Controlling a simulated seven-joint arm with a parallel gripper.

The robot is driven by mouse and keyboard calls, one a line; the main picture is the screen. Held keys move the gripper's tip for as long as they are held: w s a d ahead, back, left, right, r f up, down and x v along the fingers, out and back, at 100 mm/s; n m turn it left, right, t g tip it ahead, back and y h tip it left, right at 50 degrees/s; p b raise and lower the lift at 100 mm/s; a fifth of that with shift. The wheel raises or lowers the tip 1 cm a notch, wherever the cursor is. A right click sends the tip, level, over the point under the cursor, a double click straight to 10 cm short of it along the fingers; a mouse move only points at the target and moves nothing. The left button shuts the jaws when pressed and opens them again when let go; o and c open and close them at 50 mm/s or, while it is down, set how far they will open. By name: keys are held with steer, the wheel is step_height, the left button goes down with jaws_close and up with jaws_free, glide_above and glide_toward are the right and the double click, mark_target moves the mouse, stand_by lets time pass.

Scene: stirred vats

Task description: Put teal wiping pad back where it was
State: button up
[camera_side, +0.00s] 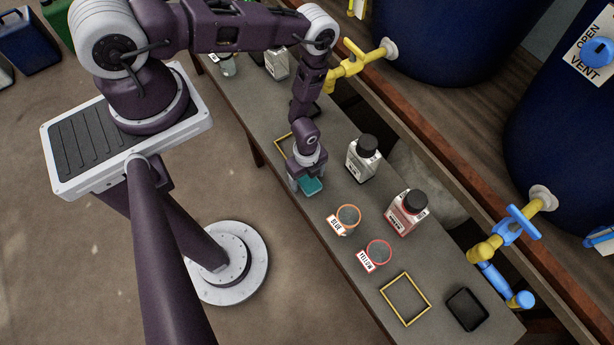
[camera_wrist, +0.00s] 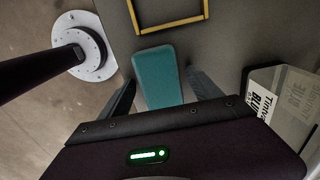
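The teal wiping pad (camera_side: 311,186) is at the fingertips of my gripper (camera_side: 307,182), over the left edge side of the grey bench. In the wrist view the pad (camera_wrist: 159,76) lies lengthwise between the two fingers of my gripper (camera_wrist: 162,80). A yellow square outline (camera_wrist: 168,14) lies just beyond the pad in the wrist view. In the side view this outline (camera_side: 280,146) is partly hidden by my arm. A second, empty yellow outline (camera_side: 405,298) lies near the bench's front end.
A white bottle with black cap (camera_side: 363,160) stands right of my gripper. A red-labelled bottle (camera_side: 406,214) stands farther along. An orange-rimmed cup (camera_side: 348,216) and a red-rimmed cup (camera_side: 378,252) stand before it. A black tray (camera_side: 467,309) and blue-yellow tap (camera_side: 497,250) are at the front right.

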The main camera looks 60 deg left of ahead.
steer(key=shift+r, duration=0.1)
steer(key=w+r+n+t, duration=0.15)
steer(key=w+r, duration=0.25)
steer(key=r, duration=0.9)
steer(key=w+r+n, duration=0.2)
steer(key=w+r, duration=0.3)
steer(key=r, duration=0.9)
step_height(320, 180, up, 36)
steer(key=n+t, duration=0.3)
steer(key=n, duration=0.9)
glide_above(307, 178)
steer(key=s, duration=0.4)
steer(key=s+r+n+t, duration=0.1)
steer(key=s+n, duration=0.1)
steer(key=s, duration=0.6)
steer(key=shift+a+r, duration=0.15)
steer(key=shift+a, duration=0.15)
steer(key=shift+n, duration=0.25)
